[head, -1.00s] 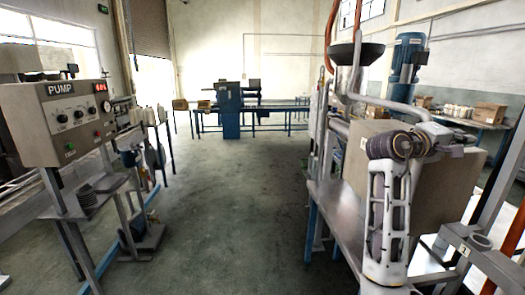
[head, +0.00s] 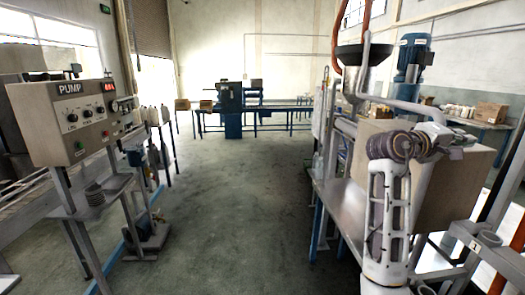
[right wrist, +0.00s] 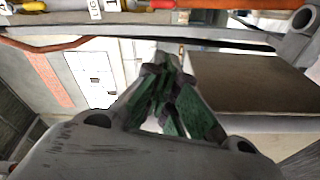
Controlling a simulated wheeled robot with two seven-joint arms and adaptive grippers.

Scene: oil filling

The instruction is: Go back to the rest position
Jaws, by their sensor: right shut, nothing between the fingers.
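My right arm rises at the right of the head view and folds over at its top. My right gripper (head: 462,148) shows small there, in front of a large tan box (head: 465,190). In the right wrist view my right gripper (right wrist: 172,100) has its dark fingers with green pads together, with nothing held between them. My left gripper is not in view.
A pump control panel (head: 75,122) stands at the left on a metal frame. A metal bench (head: 340,210) with a dark funnel (head: 364,55) and a blue motor (head: 411,58) is at the right. The floor (head: 225,210) between them is clear.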

